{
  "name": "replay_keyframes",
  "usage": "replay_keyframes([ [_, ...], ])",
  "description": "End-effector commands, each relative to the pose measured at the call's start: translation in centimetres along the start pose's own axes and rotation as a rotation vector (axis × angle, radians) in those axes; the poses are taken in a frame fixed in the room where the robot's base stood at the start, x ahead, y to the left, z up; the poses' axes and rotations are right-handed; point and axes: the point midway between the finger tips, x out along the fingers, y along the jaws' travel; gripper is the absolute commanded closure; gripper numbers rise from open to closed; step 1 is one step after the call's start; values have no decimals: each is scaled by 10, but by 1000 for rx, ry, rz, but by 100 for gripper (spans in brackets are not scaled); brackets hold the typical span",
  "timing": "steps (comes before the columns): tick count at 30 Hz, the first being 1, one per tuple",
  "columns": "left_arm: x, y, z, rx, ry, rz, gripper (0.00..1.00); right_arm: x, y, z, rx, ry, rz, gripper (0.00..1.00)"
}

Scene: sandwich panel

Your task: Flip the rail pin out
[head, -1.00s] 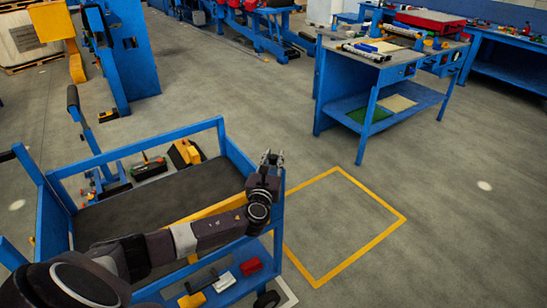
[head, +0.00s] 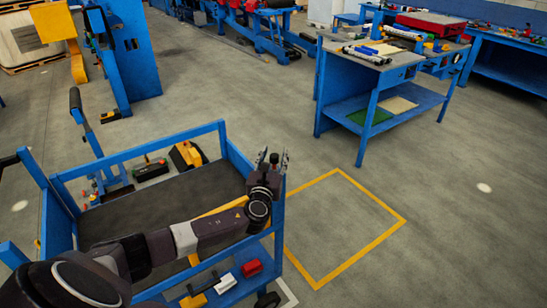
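A blue cart (head: 150,147) with a dark top shelf (head: 160,200) stands at the lower left. My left arm reaches across it from the lower left. My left gripper (head: 272,160) is at the cart's right end, by the blue corner post, with its fingers up and apart and nothing visible between them. I cannot tell whether it touches the cart. I cannot make out a rail pin; it may be too small or hidden behind my arm. My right gripper is not in view.
A yellow square outline (head: 345,228) marks clear floor right of the cart. A blue workbench (head: 340,85) with tools stands beyond it. A red box (head: 251,268) lies on the cart's lower shelf. A blue machine (head: 130,60) stands behind the cart.

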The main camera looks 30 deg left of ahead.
Motion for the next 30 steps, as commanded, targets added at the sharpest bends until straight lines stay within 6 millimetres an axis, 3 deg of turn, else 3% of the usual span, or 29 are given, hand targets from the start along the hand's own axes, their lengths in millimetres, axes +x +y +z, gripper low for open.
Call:
replay_keyframes([
  [8,-25,-1,-2,0,3,-3,60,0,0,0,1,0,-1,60],
  [21,-103,0,-1,0,2,-1,60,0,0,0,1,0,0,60],
  [30,-120,0,1,0,-1,0,60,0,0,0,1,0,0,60],
])
